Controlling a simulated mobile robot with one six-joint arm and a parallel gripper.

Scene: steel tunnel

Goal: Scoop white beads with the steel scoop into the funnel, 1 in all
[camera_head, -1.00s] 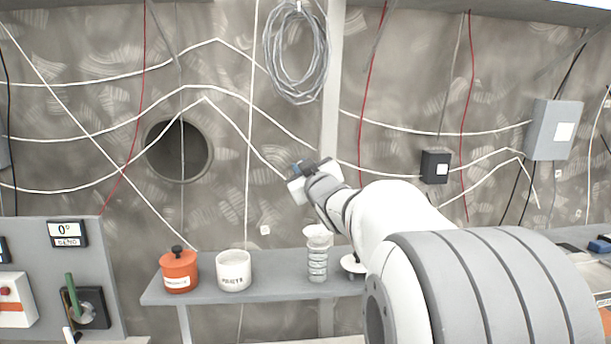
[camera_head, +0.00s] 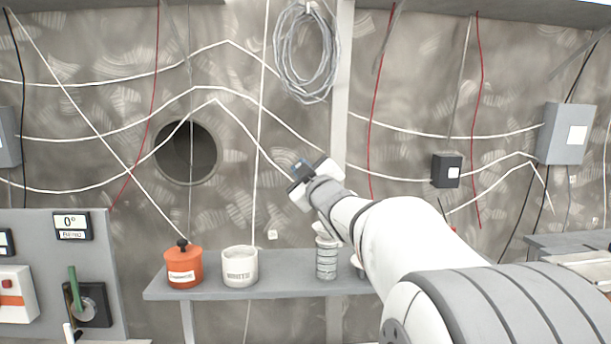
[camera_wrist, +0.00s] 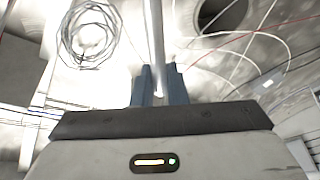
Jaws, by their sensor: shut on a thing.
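My gripper (camera_head: 298,170) is raised in front of the wall, above and a little left of the funnel. In the wrist view its two blue-grey fingers (camera_wrist: 159,86) are shut on a thin pale steel bar, which looks like the handle of the steel scoop (camera_wrist: 153,45). The scoop's bowl, and any beads in it, cannot be made out. A white pot labelled for white beads (camera_head: 240,268) stands open on the shelf; its contents are not visible. The pale funnel (camera_head: 322,230) sits on a ribbed clear cylinder (camera_head: 326,262), partly behind my arm.
An orange lidded pot (camera_head: 183,268) stands left of the white pot on the grey shelf (camera_head: 210,292). A pale object (camera_head: 357,262) right of the cylinder is mostly hidden by my arm. A control panel (camera_head: 40,250) stands at left; a cable coil (camera_head: 305,55) hangs above.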

